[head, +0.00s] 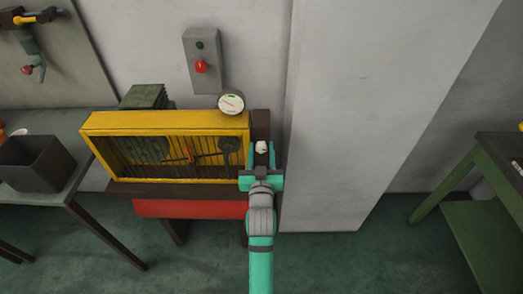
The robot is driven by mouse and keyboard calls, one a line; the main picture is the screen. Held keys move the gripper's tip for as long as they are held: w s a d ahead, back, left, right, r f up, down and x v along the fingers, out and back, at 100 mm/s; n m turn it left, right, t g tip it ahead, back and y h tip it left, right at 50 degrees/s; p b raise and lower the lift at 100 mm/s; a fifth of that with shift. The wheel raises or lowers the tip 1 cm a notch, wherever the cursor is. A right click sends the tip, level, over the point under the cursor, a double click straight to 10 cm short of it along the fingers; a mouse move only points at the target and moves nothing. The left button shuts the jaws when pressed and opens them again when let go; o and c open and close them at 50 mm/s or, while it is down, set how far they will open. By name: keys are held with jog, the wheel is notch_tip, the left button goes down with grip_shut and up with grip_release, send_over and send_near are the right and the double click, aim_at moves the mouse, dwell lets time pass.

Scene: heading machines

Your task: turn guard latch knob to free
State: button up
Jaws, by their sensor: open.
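A small pale knob (261,147), which looks like the guard latch knob, sits on a dark post (261,121) at the right end of the yellow guard (165,122). My gripper (261,158) is open, with its teal fingers to the left and right of the knob in the picture. I cannot tell whether either finger touches it. The knob's lower part and any latch markings are hidden or too small to read. The yellow-framed guard stands over the machine, with dark bars and parts showing through it.
A round gauge (231,103) stands just behind the guard's right end. A grey control box (202,60) with a red knob is on the wall. A pale wall column (365,110) rises close right of my gripper. A grey bin (36,163) stands on the left table. Green floor lies in front.

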jog(key=shift+a+r, duration=0.15)
jog(key=shift+a, duration=0.15)
jog(key=n, duration=0.5)
jog(key=shift+d+f, duration=0.1)
jog(key=shift+f, duration=0.1)
jog(key=n, duration=0.3)
jog(key=shift+d+n, duration=0.2)
jog(key=shift+n, duration=0.2)
jog(key=n, duration=0.4)
jog(key=shift+d+r+n, duration=0.15)
jog(key=shift+r+n, duration=0.05)
jog(key=shift+n, duration=0.1)
jog(key=n, duration=0.4)
jog(key=shift+r+n, duration=0.15)
jog(key=shift+n, duration=0.25)
jog(key=s+f+m, duration=0.3)
jog(key=s+f, duration=0.1)
jog(key=s, duration=0.6)
jog(key=s+f+m+g, duration=0.1)
jog(key=s+f+m, duration=0.3)
jog(key=s, duration=0.6)
jog(key=s+f+m, duration=0.3)
jog(key=s, duration=0.8)
jog(key=shift+a+f+m, duration=0.25)
jog(key=shift+f+m, duration=0.05)
jog(key=shift+f, duration=0.1)
